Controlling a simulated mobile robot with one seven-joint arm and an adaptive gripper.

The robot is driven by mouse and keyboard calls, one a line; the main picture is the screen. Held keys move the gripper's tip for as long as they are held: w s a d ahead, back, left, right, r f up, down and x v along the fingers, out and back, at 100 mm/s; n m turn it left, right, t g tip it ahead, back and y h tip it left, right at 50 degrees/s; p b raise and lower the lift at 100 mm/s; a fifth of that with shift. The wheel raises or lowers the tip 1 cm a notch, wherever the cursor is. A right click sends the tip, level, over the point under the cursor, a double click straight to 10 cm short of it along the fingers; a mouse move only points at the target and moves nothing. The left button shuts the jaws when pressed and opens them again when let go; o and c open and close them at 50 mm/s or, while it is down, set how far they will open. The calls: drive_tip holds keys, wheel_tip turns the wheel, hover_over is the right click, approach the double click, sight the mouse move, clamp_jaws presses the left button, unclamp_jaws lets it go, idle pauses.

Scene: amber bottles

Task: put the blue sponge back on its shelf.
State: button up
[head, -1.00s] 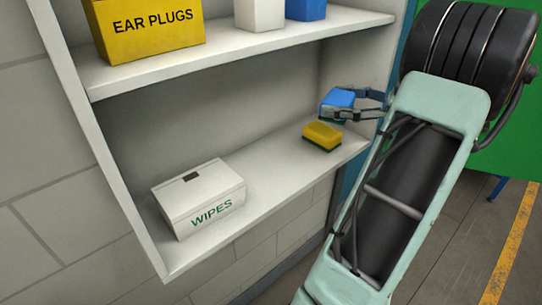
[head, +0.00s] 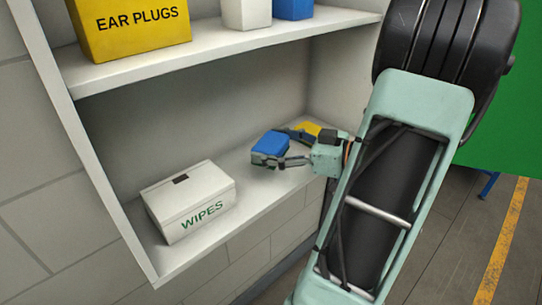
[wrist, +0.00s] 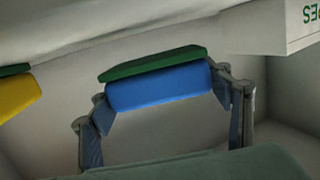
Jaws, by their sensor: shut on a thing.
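The blue sponge (head: 270,143) is between the fingers of my gripper (head: 277,149), over the lower shelf (head: 250,205). My gripper is shut on it. In the wrist view the blue sponge (wrist: 160,88) spans the gap between both fingers, and its green scouring layer (wrist: 152,62) shows along one long side. I cannot tell whether the sponge touches the shelf or is slightly above it. A yellow sponge (head: 308,128) lies behind my gripper to the right, partly hidden by it; it also shows at the left edge of the wrist view (wrist: 18,96).
A white wipes box (head: 190,203) stands on the same shelf, left of the blue sponge, with free shelf between them. The upper shelf (head: 220,46) overhead holds a yellow ear plugs box (head: 130,28), a white container (head: 246,14) and a blue container (head: 293,9).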

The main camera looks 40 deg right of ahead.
drive_tip(key=shift+f, duration=1.5)
drive_tip(key=shift+f, duration=0.1)
drive_tip(key=o, duration=1)
drive_tip(key=v, duration=1.2)
drive_tip(key=shift+s, duration=0.1)
